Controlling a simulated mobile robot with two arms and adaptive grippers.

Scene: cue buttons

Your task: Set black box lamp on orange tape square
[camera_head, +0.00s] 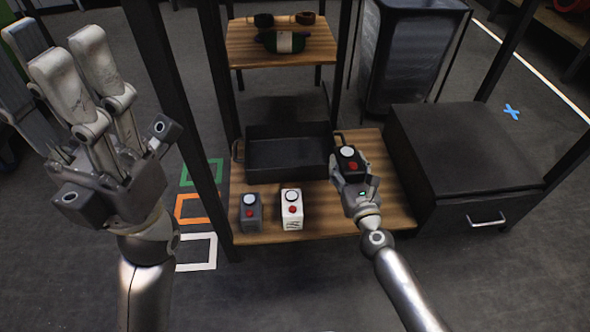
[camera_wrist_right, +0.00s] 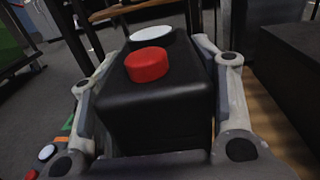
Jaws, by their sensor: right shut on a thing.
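The black box lamp (camera_head: 350,160) has a red button and a white round lamp on top. My right gripper (camera_head: 352,168) is shut on it, with one finger on each side, above the right part of the wooden shelf. In the right wrist view, the black box lamp (camera_wrist_right: 155,100) sits upright between the fingers. The orange tape square (camera_head: 192,208) is on the floor left of the shelf, between a green one and a white one. My left gripper (camera_head: 75,70) is raised at the left, open and empty, with its fingers apart.
A grey box lamp (camera_head: 250,213) and a white box lamp (camera_head: 292,211) stand on the wooden shelf (camera_head: 335,222). A black tray (camera_head: 288,155) lies behind them. A dark rack post (camera_head: 185,120) stands between the shelf and the tape squares. A black cabinet (camera_head: 460,145) is at right.

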